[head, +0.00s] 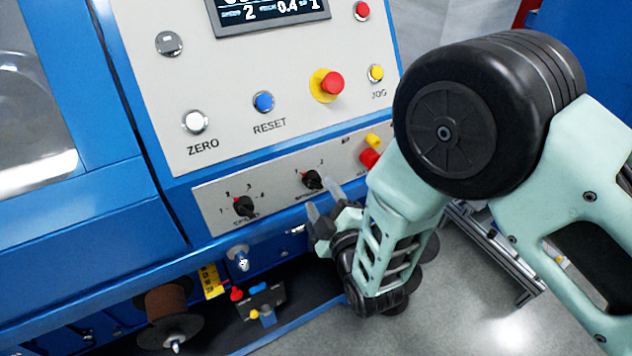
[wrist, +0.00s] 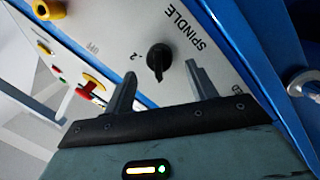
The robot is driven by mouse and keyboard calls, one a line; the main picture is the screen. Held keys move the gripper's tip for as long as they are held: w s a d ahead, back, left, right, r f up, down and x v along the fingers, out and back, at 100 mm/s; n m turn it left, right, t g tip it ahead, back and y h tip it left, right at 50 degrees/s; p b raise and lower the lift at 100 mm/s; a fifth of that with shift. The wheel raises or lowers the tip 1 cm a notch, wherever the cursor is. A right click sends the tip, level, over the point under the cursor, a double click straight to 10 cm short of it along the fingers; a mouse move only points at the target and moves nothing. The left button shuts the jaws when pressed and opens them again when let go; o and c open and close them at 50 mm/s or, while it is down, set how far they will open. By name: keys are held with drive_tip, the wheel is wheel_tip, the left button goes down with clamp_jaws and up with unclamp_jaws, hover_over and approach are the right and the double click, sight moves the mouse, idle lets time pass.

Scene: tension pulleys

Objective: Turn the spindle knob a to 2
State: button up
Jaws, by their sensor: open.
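The spindle knob (head: 312,180) is a small black rotary knob on the grey lower panel, with marks 1 and 2 above it. In the wrist view the knob (wrist: 158,58) shows beside the word SPINDLE, with the 2 mark to its left. Its grip appears turned toward 1 rather than 2, though the pointer is small. My gripper (head: 323,201) is open in front of the panel, just below and right of the knob. In the wrist view the two grey fingers are spread with the knob between and beyond their tips; they look apart from it.
The speed knob (head: 244,207) is left of the spindle knob. A red and yellow switch (head: 369,157) is close on the right. Above are the red emergency stop (head: 332,84), blue reset button (head: 264,101) and white zero button (head: 195,122). A spool (head: 166,303) sits below.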

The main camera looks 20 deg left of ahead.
sight(315, 187)
drive_tip(key=shift+p+x, duration=0.3)
drive_tip(key=shift+x, duration=1.55)
drive_tip(key=c, duration=1)
